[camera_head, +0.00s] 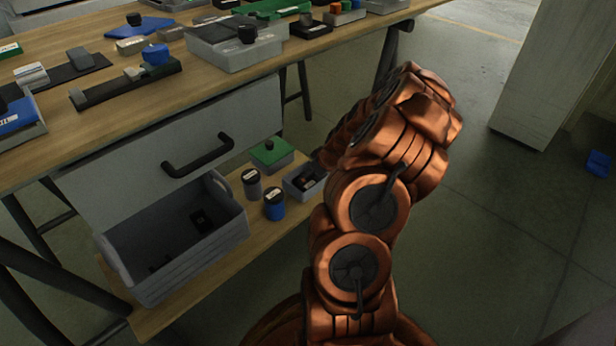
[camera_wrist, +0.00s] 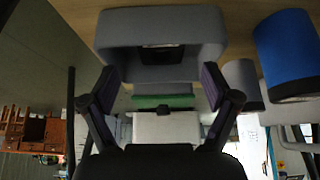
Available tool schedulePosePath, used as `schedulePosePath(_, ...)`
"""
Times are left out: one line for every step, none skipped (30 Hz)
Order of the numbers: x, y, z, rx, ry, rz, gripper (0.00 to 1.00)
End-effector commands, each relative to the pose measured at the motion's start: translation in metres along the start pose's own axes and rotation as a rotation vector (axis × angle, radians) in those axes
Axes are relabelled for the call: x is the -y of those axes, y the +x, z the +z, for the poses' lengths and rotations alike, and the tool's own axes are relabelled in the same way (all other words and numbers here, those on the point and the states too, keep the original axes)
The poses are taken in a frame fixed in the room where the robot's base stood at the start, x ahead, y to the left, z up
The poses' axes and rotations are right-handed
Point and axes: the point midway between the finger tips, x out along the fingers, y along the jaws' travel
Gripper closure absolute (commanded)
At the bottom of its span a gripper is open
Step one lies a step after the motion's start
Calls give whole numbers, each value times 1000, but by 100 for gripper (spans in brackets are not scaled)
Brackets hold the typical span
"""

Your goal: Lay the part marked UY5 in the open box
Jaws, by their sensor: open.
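My gripper (camera_wrist: 160,88) is open and empty in the wrist view, its two fingers spread apart in front of a small grey open box (camera_wrist: 120,32). A small dark part (camera_wrist: 161,52) with a pale label lies inside that box; the label cannot be read. In the head view, a small open box (camera_head: 293,189) with a dark part (camera_head: 308,182) in it stands on the low shelf, beside my arm. My gripper itself is hidden behind the arm there. No UY5 mark is legible in either view.
A blue cylinder (camera_head: 274,206), a grey cylinder (camera_head: 252,187) and a green-lidded box (camera_head: 271,152) stand close by on the shelf (camera_head: 205,283). A large grey crate (camera_head: 195,268) stands left, below a shut drawer (camera_head: 115,170). The workbench (camera_head: 210,92) above holds several fixtures and boxes.

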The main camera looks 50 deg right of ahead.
Motion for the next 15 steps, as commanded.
schedulePosePath(-1, -16, -2, -2, 2, 2, 13)
schedulePosePath(0, -22, -2, -2, 2, 2, 13)
schedulePosePath(0, -30, -2, -3, 3, 1, 13)
schedulePosePath(0, -35, -3, -3, 2, 1, 13)
schedulePosePath(0, -40, -2, -3, 1, 1, 13)
schedulePosePath(0, -47, -2, -2, 1, 0, 13)
schedulePosePath(0, -51, -2, -1, 1, 0, 13)
schedulePosePath(0, -55, -1, -1, 1, 0, 13)
schedulePosePath(0, -60, -1, 0, 1, -1, 13)
schedulePosePath(1, -63, -1, 0, 1, -1, 13)
schedulePosePath(1, -66, -1, 0, 1, -2, 13)
schedulePosePath(1, -70, -1, 0, 1, -1, 13)
schedulePosePath(0, -72, -1, 0, 1, -1, 13)
schedulePosePath(0, -74, 0, 0, 1, -1, 13)
schedulePosePath(0, -76, 0, 0, 1, -1, 13)
